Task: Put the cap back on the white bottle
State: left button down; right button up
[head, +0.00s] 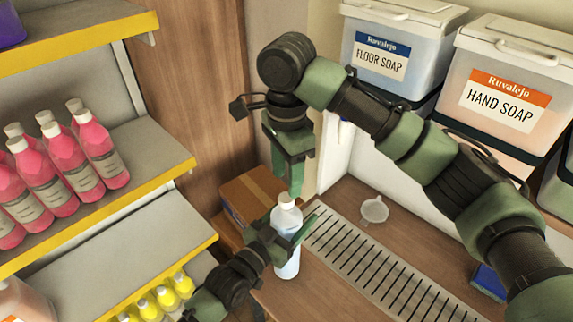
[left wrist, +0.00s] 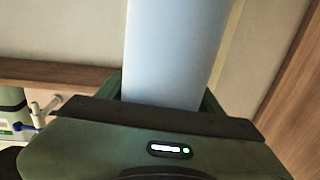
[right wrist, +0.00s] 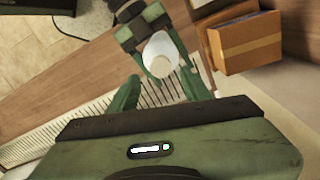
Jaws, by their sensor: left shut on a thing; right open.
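The cap also shows from above in the right wrist view (right wrist: 160,54). My right gripper (head: 288,180) is open and points down just above the cap. In the right wrist view its fingers lie on either side, near the cap, apart from it.
A metal drain grate (head: 372,262) and a small white funnel-like piece (head: 374,210) are on the counter. A cardboard box (head: 246,195) stands behind the bottle. Shelves with pink bottles (head: 60,165) are at left. Soap drums (head: 500,95) stand at back right.

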jog(key=n, duration=0.7)
jog(key=shift+r+n, duration=0.2)
jog(key=shift+n, duration=0.1)
jog(key=n, duration=0.7)
jog(key=shift+r, duration=0.2)
jog(key=n, duration=0.7)
jog(key=shift+a+r+n, duration=0.1)
jog(key=shift+r+n, duration=0.15)
jog(key=shift+n, duration=0.05)
jog(key=n, duration=0.7)
jog(key=shift+r, duration=0.15)
jog(key=n, duration=0.4)
jog(key=shift+r+n, duration=0.15)
jog(key=shift+n, duration=0.25)
jog(key=n, duration=0.5)
jog(key=shift+r, duration=0.15)
jog(key=n, duration=0.4)
jog(key=shift+r, duration=0.1)
jog(key=n, duration=0.5)
jog(key=shift+r, duration=0.1)
